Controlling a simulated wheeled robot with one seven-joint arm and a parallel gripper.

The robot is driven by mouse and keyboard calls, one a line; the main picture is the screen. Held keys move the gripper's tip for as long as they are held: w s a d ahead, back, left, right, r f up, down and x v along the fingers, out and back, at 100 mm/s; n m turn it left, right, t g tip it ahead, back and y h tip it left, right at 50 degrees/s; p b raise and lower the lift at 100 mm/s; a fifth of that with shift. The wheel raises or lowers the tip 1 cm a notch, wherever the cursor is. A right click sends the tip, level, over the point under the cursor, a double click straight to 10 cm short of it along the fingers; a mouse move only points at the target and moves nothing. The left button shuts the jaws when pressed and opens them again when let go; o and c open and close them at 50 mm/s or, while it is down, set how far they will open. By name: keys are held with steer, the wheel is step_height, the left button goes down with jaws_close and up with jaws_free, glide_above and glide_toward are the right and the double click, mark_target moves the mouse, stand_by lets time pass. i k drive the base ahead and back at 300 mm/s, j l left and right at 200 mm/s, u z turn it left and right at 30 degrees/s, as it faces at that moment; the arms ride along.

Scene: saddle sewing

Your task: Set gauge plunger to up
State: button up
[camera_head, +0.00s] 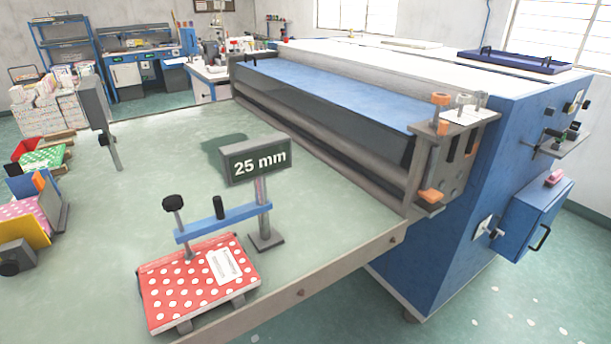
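The thickness gauge is a blue bar (225,222) on a grey post with a flat foot, standing on the green table. A dark sign (257,160) on the post reads "25 mm". The gauge plunger (173,202) has a black knob on a thin grey stem that passes the left end of the bar. Its lower tip appears to touch the red book with white dots (185,287) below, though contact is hard to confirm. A short black handle (218,207) stands on the middle of the bar. My gripper is not in view.
The green table (330,215) is mostly clear around the gauge. A blue machine with rollers (320,95) borders it behind and right. A grey plate on a post (95,105) stands at the left. Several coloured books (45,158) and a black-knobbed holder (15,257) line the left edge.

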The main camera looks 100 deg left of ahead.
mark_target(173, 204)
steer(key=u, duration=3.8)
